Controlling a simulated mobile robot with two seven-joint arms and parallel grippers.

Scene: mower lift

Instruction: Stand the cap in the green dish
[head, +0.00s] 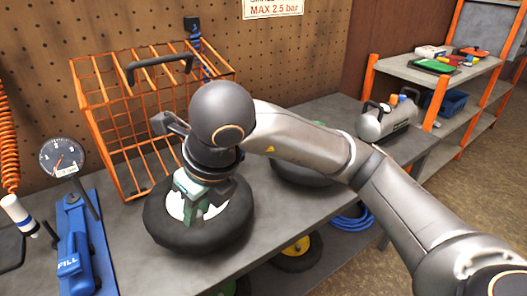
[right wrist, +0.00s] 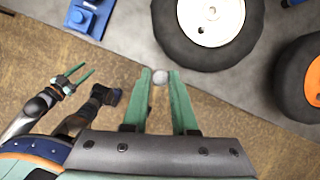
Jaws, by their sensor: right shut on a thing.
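My right gripper (head: 192,212) points down in front of the white-hubbed tyre on the bench in the head view. In the right wrist view its green fingers (right wrist: 160,80) are shut on a small round pale grey cap (right wrist: 160,77), held between the tips. The fingers hide the cap in the head view. A flat green dish (head: 435,66) lies on the top of the shelf rack at the far right, well away from the gripper. My left gripper (right wrist: 75,77) shows at the left of the right wrist view, its fingers apart and empty.
The black tyre (head: 172,232) lies on the grey bench (head: 128,262). An orange wire cage (head: 110,125) stands behind, with a gauge (head: 62,157) and blue inflator (head: 75,245) at left. A grey air tank (head: 385,120) stands at the bench's right end. Other items crowd around the dish.

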